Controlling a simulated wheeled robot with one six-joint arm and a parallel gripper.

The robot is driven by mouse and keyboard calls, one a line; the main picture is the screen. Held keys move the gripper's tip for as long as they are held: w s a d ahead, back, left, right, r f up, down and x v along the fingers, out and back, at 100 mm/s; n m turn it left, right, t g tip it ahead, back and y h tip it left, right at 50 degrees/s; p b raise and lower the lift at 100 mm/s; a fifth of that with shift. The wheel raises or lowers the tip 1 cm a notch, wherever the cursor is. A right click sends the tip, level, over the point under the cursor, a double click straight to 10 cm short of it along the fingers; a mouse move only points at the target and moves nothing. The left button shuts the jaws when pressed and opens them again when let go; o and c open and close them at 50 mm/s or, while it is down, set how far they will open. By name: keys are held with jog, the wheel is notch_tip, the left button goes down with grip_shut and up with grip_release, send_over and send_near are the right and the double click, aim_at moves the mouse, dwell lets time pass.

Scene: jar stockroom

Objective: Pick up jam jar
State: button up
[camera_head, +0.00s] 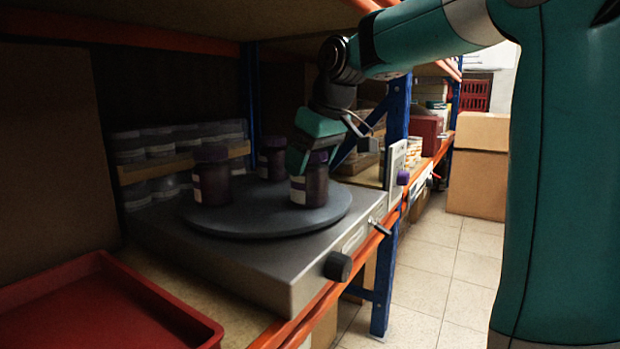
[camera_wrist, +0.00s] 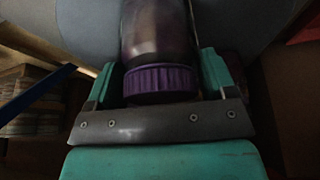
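Three dark purple jam jars with purple lids stand upright on a grey round turntable (camera_head: 250,222). One jar (camera_head: 211,178) is at the left, one (camera_head: 270,158) at the back, and one (camera_head: 309,186) at the right front. My gripper (camera_head: 310,160) is at the right front jar, reaching down over its lid. In the wrist view this jar's ribbed purple lid (camera_wrist: 160,82) is between the two teal fingers of my gripper (camera_wrist: 158,75). The fingers flank the jar with narrow dark gaps beside it, and look open. The jar stands on the turntable.
The turntable sits on a grey box-like base (camera_head: 240,265) with a black knob (camera_head: 338,266). A red tray (camera_head: 100,310) is at the lower left. Stacked clear jars (camera_head: 160,160) stand behind. A blue rack post (camera_head: 392,150) is close right of my gripper. Shelf boards hang overhead.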

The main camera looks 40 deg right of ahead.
jog(key=shift+c, duration=0.9)
jog(key=shift+r, duration=0.15)
jog(key=shift+r+p, duration=0.7)
jog(key=shift+p, duration=0.1)
jog(key=shift+s+r, duration=0.15)
jog(key=shift+s, duration=0.05)
jog(key=s+d+p, duration=0.4)
jog(key=s+p, duration=0.9)
jog(key=s, duration=0.4)
jog(key=shift+f, duration=0.2)
